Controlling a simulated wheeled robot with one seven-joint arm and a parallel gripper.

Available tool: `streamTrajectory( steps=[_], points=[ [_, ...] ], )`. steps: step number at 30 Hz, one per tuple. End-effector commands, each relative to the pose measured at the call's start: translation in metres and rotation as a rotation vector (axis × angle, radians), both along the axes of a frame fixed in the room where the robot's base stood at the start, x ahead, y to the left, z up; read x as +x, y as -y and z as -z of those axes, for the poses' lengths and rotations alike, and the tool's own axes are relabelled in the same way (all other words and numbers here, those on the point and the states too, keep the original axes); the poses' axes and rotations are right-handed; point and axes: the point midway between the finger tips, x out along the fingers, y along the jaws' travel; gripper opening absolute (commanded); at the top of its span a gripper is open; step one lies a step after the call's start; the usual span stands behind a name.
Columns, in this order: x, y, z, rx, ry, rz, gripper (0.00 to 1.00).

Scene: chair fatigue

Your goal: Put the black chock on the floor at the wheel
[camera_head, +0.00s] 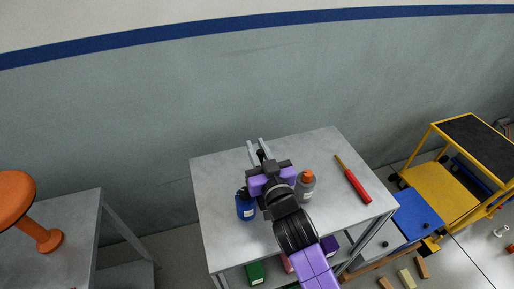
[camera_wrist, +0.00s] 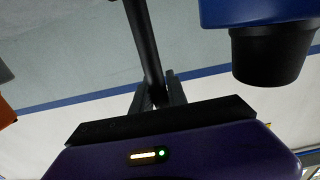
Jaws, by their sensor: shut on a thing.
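My gripper (camera_head: 257,147) is over the back part of the grey table (camera_head: 222,187). It is shut on a thin black rod-like thing, which shows between the fingers in the wrist view (camera_wrist: 146,45). Its far end leaves that picture, so I cannot tell whether it is part of the black chock. In the head view it is mostly hidden by my gripper. No other black chock is clearly visible. A yellow cart (camera_head: 440,190) with dark wheels stands on the floor at the right; I cannot tell which wheel is meant.
A blue bottle (camera_head: 246,207) and a grey bottle with an orange cap (camera_head: 306,186) stand close to my gripper. A red-handled tool (camera_head: 356,183) lies on the table's right. Wooden blocks (camera_head: 406,278) lie on the floor. An orange stool-like thing (camera_head: 47,239) stands on another table.

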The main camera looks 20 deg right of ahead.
Motion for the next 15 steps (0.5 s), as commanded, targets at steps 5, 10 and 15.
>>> streamTrajectory(
  steps=[5,10,15],
  points=[
    [0.0001,0.0,-0.0012,0.0,0.002,0.0,0.0],
    [0.0001,0.0,0.0033,0.0,0.002,0.0,0.0],
    [0.0,0.0,0.002,0.0,0.0,0.0,0.4]
  ],
)
